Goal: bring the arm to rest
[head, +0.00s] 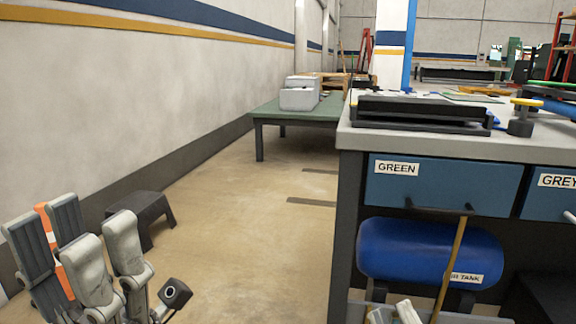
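My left gripper (82,246) stands at the lower left with its fingers pointing up. Dark grooved pads on the left face pale grey finger backs on the right, with a gap between them. Nothing shows gripped in that gap. The gripper is over the floor, apart from the workbench. At the bottom edge, two pale pieces (395,313) may be the fingertips of my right gripper; the rest is cut off, so its opening does not show.
A grey-topped workbench (440,148) with blue drawers fills the right; a blue tank (415,250) lies below. A black step stool (140,215) stands beside the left gripper. A green table (300,110) is farther back. The middle floor (250,240) is clear.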

